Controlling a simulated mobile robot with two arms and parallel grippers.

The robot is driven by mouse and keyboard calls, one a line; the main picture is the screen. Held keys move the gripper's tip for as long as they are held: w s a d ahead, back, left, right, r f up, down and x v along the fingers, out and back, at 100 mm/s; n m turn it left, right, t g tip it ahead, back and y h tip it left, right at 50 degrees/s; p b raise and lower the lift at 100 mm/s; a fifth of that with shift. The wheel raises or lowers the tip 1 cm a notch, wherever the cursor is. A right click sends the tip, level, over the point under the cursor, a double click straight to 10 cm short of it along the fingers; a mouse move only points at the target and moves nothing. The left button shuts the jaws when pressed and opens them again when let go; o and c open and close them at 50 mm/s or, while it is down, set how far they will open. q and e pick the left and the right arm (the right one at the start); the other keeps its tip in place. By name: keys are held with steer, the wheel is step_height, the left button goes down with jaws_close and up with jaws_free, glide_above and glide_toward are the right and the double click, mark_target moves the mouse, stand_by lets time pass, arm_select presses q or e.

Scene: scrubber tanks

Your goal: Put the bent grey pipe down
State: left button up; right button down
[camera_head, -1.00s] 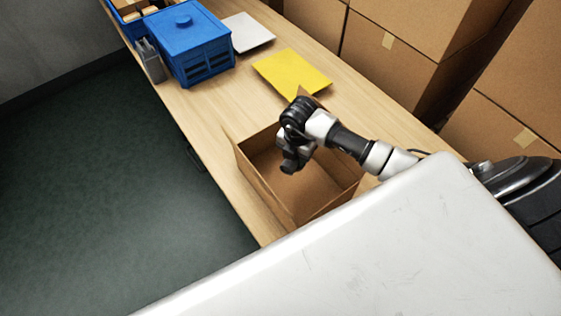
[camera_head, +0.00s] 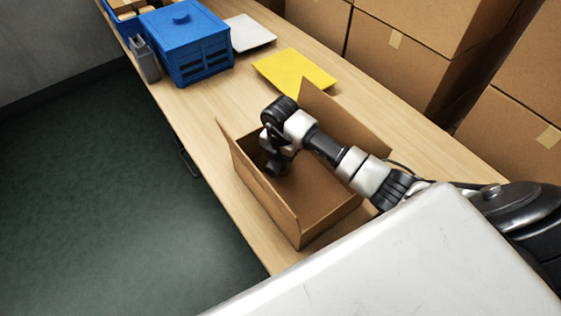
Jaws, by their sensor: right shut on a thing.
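My right gripper (camera_head: 276,166) is inside the open cardboard box (camera_head: 273,203), near its left part, pointing down. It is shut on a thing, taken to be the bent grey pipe. The pipe itself cannot be made out; the dark hand and wrist cover what is between the fingers. Whether it touches the box floor cannot be told. My left gripper is out of view.
The box stands on a long wooden table (camera_head: 215,110) with its flaps up. Beyond it lie a yellow sheet (camera_head: 293,70), a pale sheet (camera_head: 250,33), a blue crate (camera_head: 187,45) and a grey container (camera_head: 145,60). Large cardboard boxes (camera_head: 400,55) stand along the right.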

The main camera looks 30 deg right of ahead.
steer(key=shift+r, duration=0.1)
steer(key=shift+f, duration=0.2)
steer(key=c, duration=0.7)
jaws_free()
steer(key=shift+r, duration=0.15)
step_height(320, 180, up, 12)
steer(key=p, duration=1.1)
steer(key=shift+r, duration=0.1)
